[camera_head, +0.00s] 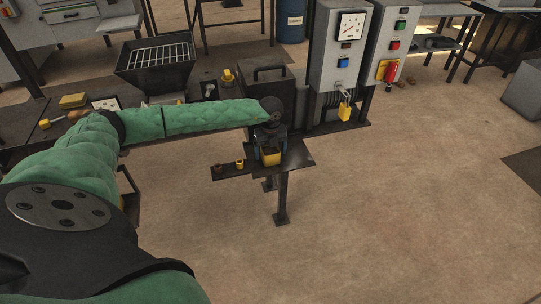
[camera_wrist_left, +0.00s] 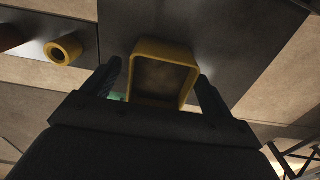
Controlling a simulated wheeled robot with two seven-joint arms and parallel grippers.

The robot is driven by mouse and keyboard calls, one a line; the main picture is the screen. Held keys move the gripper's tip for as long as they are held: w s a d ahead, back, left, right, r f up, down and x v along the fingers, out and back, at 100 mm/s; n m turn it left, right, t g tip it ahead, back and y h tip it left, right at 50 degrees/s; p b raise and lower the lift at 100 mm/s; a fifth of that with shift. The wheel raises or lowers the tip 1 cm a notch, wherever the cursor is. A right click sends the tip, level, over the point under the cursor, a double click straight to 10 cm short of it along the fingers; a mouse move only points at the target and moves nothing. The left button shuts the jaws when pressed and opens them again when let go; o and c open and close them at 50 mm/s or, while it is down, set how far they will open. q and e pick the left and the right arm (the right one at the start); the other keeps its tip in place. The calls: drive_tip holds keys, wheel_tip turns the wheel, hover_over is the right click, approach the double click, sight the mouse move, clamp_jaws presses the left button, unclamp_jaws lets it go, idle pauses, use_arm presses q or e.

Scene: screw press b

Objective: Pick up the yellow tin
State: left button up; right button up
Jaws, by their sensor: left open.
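The yellow tin (camera_head: 270,158) stands on the small dark metal table at the end of my green-sleeved left arm. My left gripper (camera_head: 270,143) is right over it, pointing down. In the left wrist view the tin (camera_wrist_left: 187,60) is a square, open-topped box with a yellow rim and a dull brown inside. The left gripper's two fingers (camera_wrist_left: 158,82) are open, one on each side of the tin. I cannot tell whether they touch its walls. The tin's lower part is partly hidden by the gripper. My right gripper is not in view.
The small table (camera_head: 298,155) has a narrow shelf to the left with a yellow ring-like piece (camera_head: 240,164) and a reddish-brown piece (camera_head: 218,168).

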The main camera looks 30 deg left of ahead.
use_arm(q)
drive_tip(key=c, duration=1.2)
drive_tip(key=shift+o, duration=0.2)
drive_tip(key=shift+r, duration=0.1)
